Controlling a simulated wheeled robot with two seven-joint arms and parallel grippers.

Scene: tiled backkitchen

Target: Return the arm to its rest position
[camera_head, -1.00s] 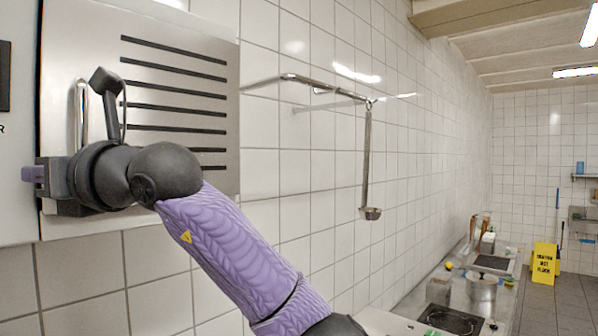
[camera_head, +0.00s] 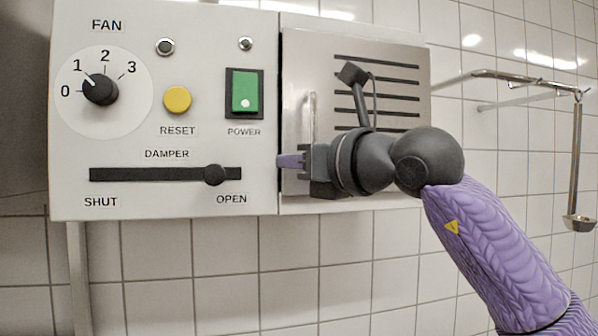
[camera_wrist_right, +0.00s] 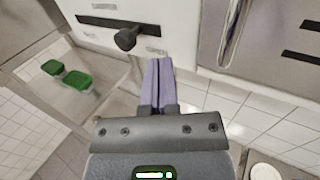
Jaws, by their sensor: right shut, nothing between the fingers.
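My right gripper (camera_head: 288,161) is shut and empty. In the head view, its purple fingers point left in front of the control panel (camera_head: 150,130), between the damper slider (camera_head: 214,174) and the louvred metal door (camera_head: 385,90). In the right wrist view, the closed fingers (camera_wrist_right: 158,82) reach up towards the panel's lower edge. The slider's black knob (camera_wrist_right: 127,38) is up and left of them, with a visible gap. The slider stands at the OPEN end. My left gripper is in neither view.
The panel carries a fan dial (camera_head: 100,90) with its mark at 1, a yellow reset button (camera_head: 177,99) and a green power switch (camera_head: 245,91). A wall rail (camera_head: 525,80) with a hanging ladle (camera_head: 577,170) is at right.

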